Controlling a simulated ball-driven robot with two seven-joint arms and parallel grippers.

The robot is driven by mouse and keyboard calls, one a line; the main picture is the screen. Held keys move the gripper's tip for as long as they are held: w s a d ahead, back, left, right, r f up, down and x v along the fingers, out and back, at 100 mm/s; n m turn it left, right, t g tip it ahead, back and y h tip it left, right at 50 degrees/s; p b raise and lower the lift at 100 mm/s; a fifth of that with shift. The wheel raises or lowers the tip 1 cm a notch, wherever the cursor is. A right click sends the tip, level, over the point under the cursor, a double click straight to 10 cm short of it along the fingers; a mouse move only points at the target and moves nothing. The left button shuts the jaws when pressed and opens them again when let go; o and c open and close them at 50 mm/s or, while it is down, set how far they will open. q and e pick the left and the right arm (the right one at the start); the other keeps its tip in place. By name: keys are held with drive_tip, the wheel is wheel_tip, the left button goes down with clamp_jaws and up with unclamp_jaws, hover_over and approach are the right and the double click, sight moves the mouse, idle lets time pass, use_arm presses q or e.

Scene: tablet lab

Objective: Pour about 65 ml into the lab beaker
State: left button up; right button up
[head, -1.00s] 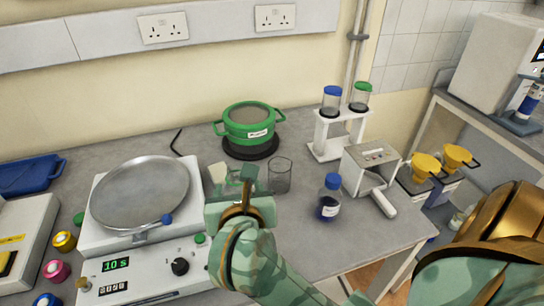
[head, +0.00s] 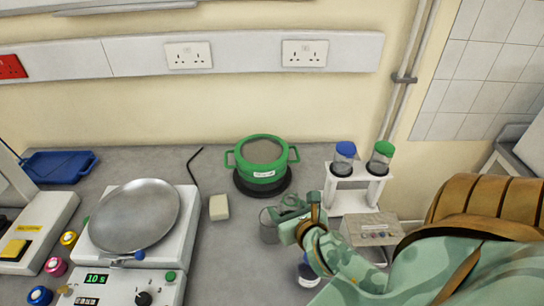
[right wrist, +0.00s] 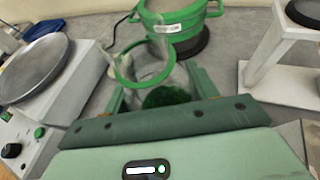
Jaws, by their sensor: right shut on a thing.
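A clear glass beaker (head: 267,229) stands on the bench, in front of the green pot. My right gripper (head: 290,213) is just to its right, overlapping its edge in the head view. In the right wrist view the gripper (right wrist: 158,92) is shut on a clear vessel with a green rim (right wrist: 121,72) and dark green at its near end. Its exact tilt and contents are hard to tell, and my fingers hide most of it in the head view. The beaker's level cannot be read. My left gripper is not in view.
The green pot (head: 262,157) sits on a black plate behind. A white rack (head: 351,198) with two capped jars is behind right. A blue-capped bottle (head: 306,272) is partly hidden by my arm. A cream block (head: 219,207) and a balance (head: 190,225) with a metal pan are left.

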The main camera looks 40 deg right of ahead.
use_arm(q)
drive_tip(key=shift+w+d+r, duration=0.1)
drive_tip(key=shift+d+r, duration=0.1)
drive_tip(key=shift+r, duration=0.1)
use_arm(e)
drive_tip(key=shift+n+y, duration=0.3)
drive_tip(key=s+d, duration=0.1)
drive_tip(key=s+d+f, duration=0.1)
drive_tip(key=d, duration=0.2)
drive_tip(key=shift+s+d+f, duration=0.15)
drive_tip(key=shift+s+d, duration=0.2)
drive_tip(key=shift+s, duration=0.05)
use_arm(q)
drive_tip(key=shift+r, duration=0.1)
